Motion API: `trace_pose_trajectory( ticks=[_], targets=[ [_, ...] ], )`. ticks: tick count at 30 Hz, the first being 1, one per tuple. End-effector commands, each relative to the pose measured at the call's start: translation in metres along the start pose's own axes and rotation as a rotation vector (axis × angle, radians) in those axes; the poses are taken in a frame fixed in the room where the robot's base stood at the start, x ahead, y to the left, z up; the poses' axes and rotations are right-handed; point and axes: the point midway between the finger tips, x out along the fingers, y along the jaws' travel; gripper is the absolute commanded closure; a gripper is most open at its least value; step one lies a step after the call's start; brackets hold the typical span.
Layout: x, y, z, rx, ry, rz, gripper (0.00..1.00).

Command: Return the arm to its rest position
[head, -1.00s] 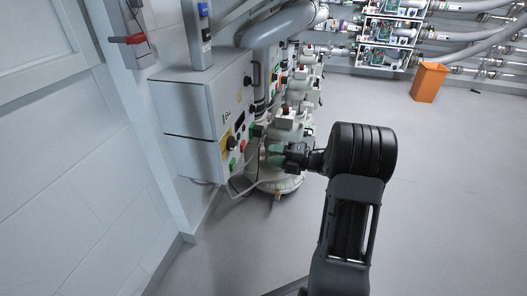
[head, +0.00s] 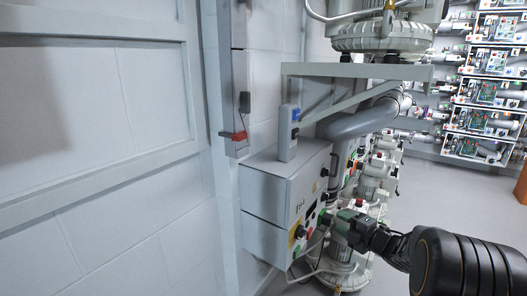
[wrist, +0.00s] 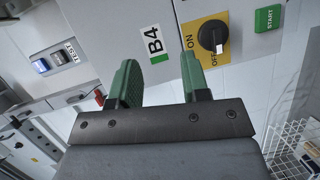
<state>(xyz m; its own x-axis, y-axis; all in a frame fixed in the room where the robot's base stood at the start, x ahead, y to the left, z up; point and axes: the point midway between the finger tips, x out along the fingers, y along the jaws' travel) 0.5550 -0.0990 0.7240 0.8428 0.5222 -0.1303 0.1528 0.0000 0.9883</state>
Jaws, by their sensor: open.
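My gripper (wrist: 160,82) is open and empty in the wrist view, with its two green fingers apart. It is close in front of the grey control box labelled B4 (wrist: 118,20). The box has a black rotary switch (wrist: 213,36) on a yellow plate beside the right finger, and a green START button (wrist: 268,17). In the head view the control box (head: 270,190) is on the wall, and my gripper (head: 338,222) is at its right side near the switch. The black arm comes in from the lower right. I cannot tell whether the fingers touch the box.
A wall shelf (head: 350,71) carries a blower (head: 380,38) above the box. A thick grey pipe (head: 362,120) runs below it. More blowers (head: 378,180) stand behind my gripper. An orange bin (head: 521,184) is at the right edge. Open floor (head: 440,195) lies to the right.

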Motion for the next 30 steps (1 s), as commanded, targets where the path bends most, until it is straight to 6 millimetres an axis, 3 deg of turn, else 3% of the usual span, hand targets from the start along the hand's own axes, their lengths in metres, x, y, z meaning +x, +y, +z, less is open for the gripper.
trace_pose_trajectory(
  ticks=[1, 3, 8, 12, 18, 24, 30],
  targets=[
    [-0.003, 0.06, -0.005, 0.047, -0.101, -0.013, 0.57],
    [-0.008, 0.101, -0.006, 0.15, -0.258, -0.032, 0.57],
    [-0.04, 0.176, -0.022, 0.452, -0.582, -0.06, 0.57],
    [-0.081, 0.218, -0.057, 0.775, -0.82, -0.096, 0.57],
    [-0.138, 0.247, -0.132, 1.22, -1.06, -0.21, 0.57],
    [-0.177, 0.258, -0.201, 1.516, -1.192, -0.364, 0.57],
    [-0.196, 0.26, -0.236, 1.641, -1.249, -0.463, 0.57]
  ],
)
